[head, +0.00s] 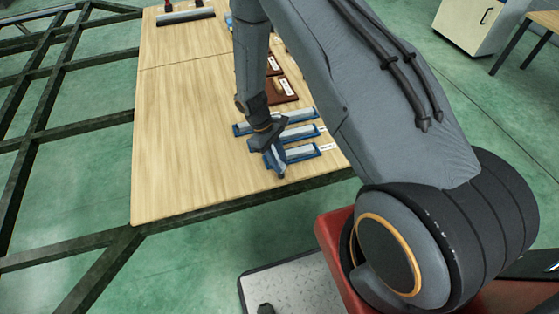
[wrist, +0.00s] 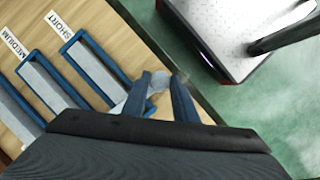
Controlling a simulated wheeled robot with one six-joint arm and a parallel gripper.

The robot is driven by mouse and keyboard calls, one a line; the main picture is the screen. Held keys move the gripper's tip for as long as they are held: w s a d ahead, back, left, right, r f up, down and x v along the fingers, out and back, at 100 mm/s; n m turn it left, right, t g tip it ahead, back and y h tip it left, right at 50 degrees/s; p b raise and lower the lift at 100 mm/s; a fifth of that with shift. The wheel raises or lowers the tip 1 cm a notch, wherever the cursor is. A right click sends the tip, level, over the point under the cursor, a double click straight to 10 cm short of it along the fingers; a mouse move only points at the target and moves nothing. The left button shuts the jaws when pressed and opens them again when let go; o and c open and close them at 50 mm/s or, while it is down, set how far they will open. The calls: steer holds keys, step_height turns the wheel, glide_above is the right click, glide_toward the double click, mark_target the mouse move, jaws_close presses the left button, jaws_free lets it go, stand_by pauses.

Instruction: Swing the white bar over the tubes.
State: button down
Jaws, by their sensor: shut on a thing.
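My gripper (head: 279,168) is low over the near end of the closest blue tray (head: 318,154), by the table's front edge. In the wrist view its two blue fingers (wrist: 160,88) are closed around a pale, rounded piece, which looks like the end of the white bar (wrist: 158,80). The rest of the bar is mostly hidden by the fingers and the wrist. Pale grey tubes (wrist: 85,58) lie lengthwise in the blue tray labelled SHORT. The tray labelled MEDIUM (wrist: 33,70) lies beside it, also with pale contents. A third blue tray (head: 240,130) lies farther back.
The wooden table (head: 180,140) is clear to the left of the trays. Brown blocks with labels (head: 282,90) lie behind the trays. A long grey bar-like thing (head: 186,16) lies at the far end. Dark chassis beams (head: 60,130) run along the left and front.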

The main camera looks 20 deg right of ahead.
steer(key=shift+a+n+t, duration=0.1)
steer(key=shift+n+t, duration=0.2)
steer(key=shift+n, duration=0.3)
steer(key=c, duration=1.4)
jaws_free()
steer(key=shift+c, duration=0.2)
steer(key=v, duration=0.7)
steer(key=shift+w+a+r, duration=0.15)
steer(key=shift+r, duration=0.2)
